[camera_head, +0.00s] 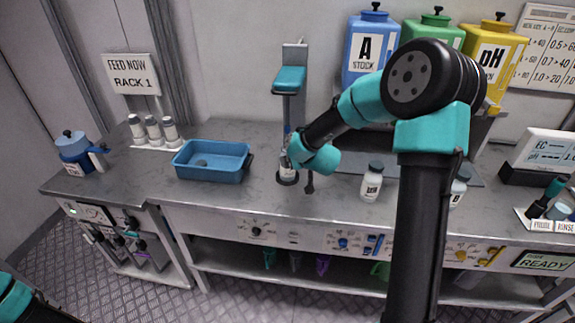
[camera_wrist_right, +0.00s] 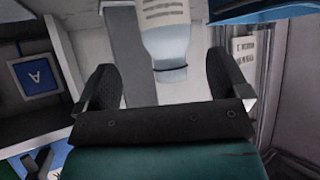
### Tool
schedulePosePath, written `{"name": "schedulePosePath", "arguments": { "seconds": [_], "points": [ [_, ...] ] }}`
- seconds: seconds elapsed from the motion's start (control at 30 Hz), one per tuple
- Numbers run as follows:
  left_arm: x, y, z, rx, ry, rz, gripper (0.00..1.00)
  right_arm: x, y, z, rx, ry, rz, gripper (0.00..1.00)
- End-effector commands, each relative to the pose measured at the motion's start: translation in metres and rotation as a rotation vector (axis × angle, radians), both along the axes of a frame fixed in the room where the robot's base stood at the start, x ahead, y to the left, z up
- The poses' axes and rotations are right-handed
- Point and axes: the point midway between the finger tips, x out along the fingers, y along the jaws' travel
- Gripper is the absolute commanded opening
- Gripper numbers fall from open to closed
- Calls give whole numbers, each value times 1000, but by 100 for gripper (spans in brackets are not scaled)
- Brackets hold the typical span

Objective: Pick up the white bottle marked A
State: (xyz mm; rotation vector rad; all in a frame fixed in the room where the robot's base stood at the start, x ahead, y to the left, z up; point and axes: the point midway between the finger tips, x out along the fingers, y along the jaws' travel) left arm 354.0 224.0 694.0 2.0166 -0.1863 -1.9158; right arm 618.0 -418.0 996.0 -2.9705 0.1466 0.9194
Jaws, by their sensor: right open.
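A small white bottle (camera_head: 287,172) stands on a dark round base under the teal-topped post, partly hidden by my right gripper (camera_head: 298,170). In the right wrist view a pale bottle (camera_wrist_right: 168,38) with lines of print on its label lies just beyond and between the spread fingers of my right gripper (camera_wrist_right: 168,82). The fingers are open and do not close on it. I cannot read a letter A on this bottle. Another white bottle (camera_head: 372,183) stands on the bench to the right, and one marked B (camera_head: 458,188) is partly behind my right arm. My left gripper is out of view.
A blue tray (camera_head: 212,178) lies left of the post (camera_head: 290,80). Large blue (camera_head: 370,45), green (camera_head: 434,30) and yellow (camera_head: 510,60) jugs stand at the back. The bench front between tray and post is clear.

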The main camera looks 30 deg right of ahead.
Motion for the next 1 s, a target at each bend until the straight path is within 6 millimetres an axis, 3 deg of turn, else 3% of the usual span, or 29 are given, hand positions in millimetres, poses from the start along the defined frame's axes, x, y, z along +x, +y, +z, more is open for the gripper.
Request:
{"name": "schedulePosePath", "arguments": {
  "seconds": [0.13,0.57,1.0],
  "points": [
    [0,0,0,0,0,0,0,11,-1,-7,1,0,-1,94],
    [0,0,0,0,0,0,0,14,-1,-10,1,0,-1,94],
    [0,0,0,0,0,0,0,52,3,-37,1,0,-1,94]
  ]
}}
